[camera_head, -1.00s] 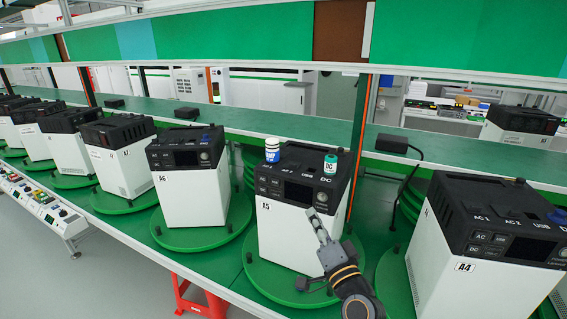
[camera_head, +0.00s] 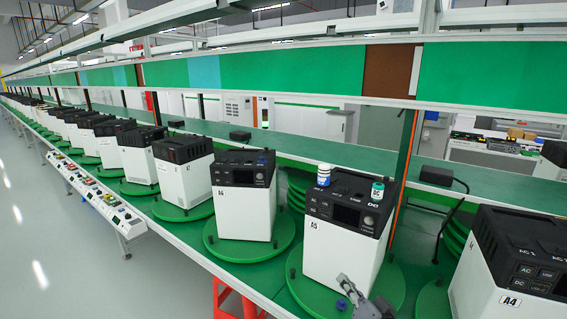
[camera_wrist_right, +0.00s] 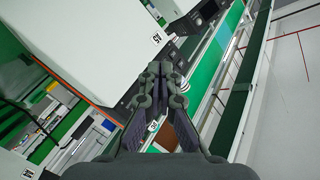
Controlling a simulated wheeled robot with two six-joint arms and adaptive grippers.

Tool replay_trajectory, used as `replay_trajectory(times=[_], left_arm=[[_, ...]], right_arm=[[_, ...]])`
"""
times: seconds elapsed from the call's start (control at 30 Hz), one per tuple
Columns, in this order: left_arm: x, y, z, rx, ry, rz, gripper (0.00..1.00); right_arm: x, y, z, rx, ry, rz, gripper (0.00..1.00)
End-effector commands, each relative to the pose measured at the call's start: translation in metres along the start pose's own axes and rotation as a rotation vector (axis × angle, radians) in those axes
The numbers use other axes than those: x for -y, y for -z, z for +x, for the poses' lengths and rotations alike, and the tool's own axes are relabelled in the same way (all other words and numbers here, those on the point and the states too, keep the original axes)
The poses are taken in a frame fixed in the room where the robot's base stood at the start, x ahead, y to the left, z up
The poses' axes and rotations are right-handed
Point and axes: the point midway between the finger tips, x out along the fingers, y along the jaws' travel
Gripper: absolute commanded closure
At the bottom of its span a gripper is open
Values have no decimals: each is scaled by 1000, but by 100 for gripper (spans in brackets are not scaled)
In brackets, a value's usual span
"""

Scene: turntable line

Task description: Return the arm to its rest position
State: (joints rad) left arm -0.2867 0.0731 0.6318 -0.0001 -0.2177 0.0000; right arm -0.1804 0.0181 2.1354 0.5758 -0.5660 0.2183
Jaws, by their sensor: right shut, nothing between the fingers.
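My right gripper (camera_head: 343,291) is low in the head view, in front of the white lower body of the unit labelled A5 (camera_head: 334,247). In the right wrist view its fingers (camera_wrist_right: 160,72) meet at the tips, shut with nothing between them. The A5 unit also shows there (camera_wrist_right: 105,45), to the upper left of the fingers. Most of my right arm is cut off by the lower edge of the head view. My left gripper is not in view.
A5 stands on a green turntable (camera_head: 391,292) with a blue-and-white bottle (camera_head: 324,175) and a teal-and-white bottle (camera_head: 377,191) on top. Unit A6 (camera_head: 243,207) is to its left, unit A4 (camera_head: 500,275) to its right. The floor at left (camera_head: 45,240) is clear.

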Motion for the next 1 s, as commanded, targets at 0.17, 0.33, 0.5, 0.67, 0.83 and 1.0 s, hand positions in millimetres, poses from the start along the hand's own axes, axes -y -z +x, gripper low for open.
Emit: replay_trajectory(times=[0.17,0.33,0.5,0.67,0.83,1.0], left_arm=[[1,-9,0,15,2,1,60],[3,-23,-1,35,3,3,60],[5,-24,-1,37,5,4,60],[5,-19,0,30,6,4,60],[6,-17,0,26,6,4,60],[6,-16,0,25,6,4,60]], right_arm=[[-61,-88,-74,422,-259,-301,100],[-100,-122,-141,681,-433,-445,100],[-124,-135,-203,882,-577,-533,100],[-148,-148,-240,1017,-676,-572,100],[-195,-188,-225,1034,-683,-557,100],[-248,-237,-221,1058,-695,-541,100]])
